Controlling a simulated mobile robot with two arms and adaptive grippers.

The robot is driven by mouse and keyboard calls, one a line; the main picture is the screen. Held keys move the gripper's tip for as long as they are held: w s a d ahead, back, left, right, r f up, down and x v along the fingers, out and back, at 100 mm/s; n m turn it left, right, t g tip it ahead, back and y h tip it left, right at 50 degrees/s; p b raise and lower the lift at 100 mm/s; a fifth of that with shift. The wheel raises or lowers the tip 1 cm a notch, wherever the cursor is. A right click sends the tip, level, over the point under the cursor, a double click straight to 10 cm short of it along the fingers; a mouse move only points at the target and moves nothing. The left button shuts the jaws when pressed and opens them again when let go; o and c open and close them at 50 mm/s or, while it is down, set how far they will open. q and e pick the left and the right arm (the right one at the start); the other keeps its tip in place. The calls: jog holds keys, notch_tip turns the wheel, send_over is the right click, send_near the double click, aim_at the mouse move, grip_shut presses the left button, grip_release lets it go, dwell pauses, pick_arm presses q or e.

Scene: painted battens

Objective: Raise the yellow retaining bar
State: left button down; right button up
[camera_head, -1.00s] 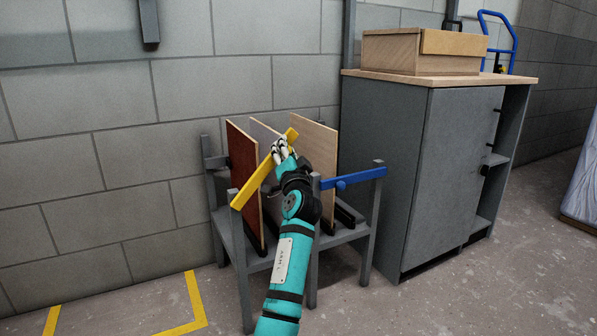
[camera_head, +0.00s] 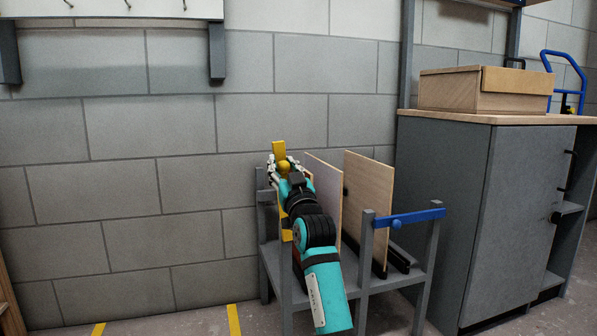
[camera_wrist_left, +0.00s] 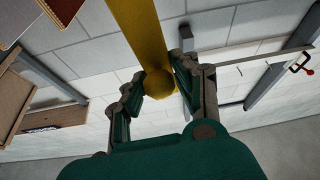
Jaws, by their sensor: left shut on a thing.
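The yellow retaining bar (camera_head: 279,149) stands nearly upright at the left front of the grey rack, its middle partly hidden by my left gripper and arm. My left gripper (camera_head: 284,170) is shut on the bar's round yellow knob, near the bar's upper end. In the left wrist view the knob (camera_wrist_left: 160,82) sits between the two fingers of the gripper (camera_wrist_left: 162,86), and the yellow bar (camera_wrist_left: 139,28) runs up past them. My right gripper is not in view.
The grey rack (camera_head: 372,278) holds a pale panel (camera_head: 324,178) and a light wood panel (camera_head: 367,195). A blue bar (camera_head: 415,217) lies across the rack's right front. A grey cabinet (camera_head: 480,200) with a wooden box (camera_head: 475,90) stands right. The block wall is close behind.

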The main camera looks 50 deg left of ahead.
pick_arm(q)
jog(key=shift+s+a+f+n+g, duration=0.15)
jog(key=shift+s+a+n, duration=0.05)
jog(key=shift+s+n, duration=0.25)
jog(key=shift+s+a+f+n+g, duration=0.1)
jog(key=shift+s+a+n+g, duration=0.05)
jog(key=shift+s+n, duration=0.25)
jog(key=c, duration=1)
grip_release()
jog(key=shift+s, duration=0.1)
jog(key=shift+r, duration=0.1)
jog(key=shift+v, duration=3.75)
